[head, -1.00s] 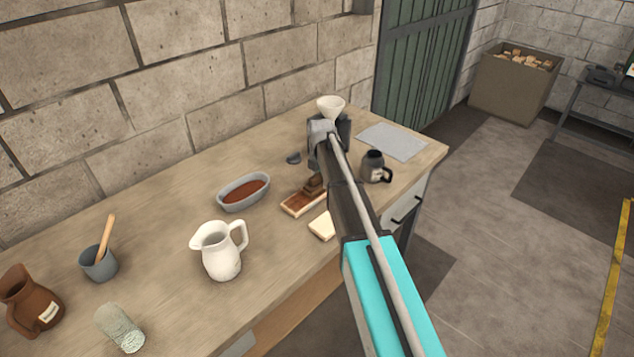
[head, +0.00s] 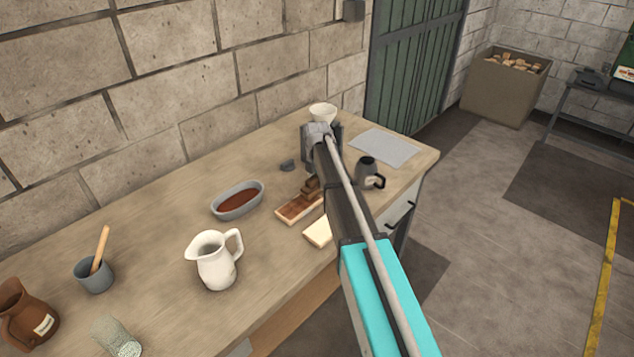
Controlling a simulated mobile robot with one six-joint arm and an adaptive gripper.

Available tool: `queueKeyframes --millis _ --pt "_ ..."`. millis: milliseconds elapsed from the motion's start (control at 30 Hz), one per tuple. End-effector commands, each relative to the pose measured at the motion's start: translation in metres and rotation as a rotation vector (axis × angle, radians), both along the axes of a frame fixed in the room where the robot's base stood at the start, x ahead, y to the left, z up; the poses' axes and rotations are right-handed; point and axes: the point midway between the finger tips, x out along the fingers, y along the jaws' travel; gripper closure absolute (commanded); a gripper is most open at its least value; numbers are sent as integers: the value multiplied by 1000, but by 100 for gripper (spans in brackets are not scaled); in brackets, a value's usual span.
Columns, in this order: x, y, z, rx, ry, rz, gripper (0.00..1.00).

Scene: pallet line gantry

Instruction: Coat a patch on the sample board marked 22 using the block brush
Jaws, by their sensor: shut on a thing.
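My gripper (head: 315,165) points down over the back part of the bench, its fingers mostly hidden behind my own wrist. It is shut on the brown block brush (head: 311,188), which is at the right end of a pale sample board (head: 281,215). Whether the brush touches it is unclear. This board carries a red-brown coated patch (head: 295,208). A second, bare pale board (head: 318,232) lies just in front, partly behind my arm. No number is readable on either board. A grey oval dish (head: 216,209) of red-brown coating stands to the left.
A white pitcher (head: 215,262), grey cup with a wooden stick (head: 95,274), brown jug (head: 28,315) and glass (head: 118,338) stand left. A white bowl (head: 322,113), small dark object (head: 287,165), grey sheet (head: 384,147) and dark mug (head: 368,174) lie around the gripper. The back-left bench is clear.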

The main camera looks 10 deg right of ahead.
Motion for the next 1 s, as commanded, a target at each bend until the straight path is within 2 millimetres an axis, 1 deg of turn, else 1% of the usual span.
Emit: queueKeyframes --millis 33,533,667,1000 --pt "0 0 8 0 0 0 88" --pt "0 0 42 0 0 0 88" --pt "0 0 46 0 0 0 88" --pt "0 0 45 0 0 0 88"
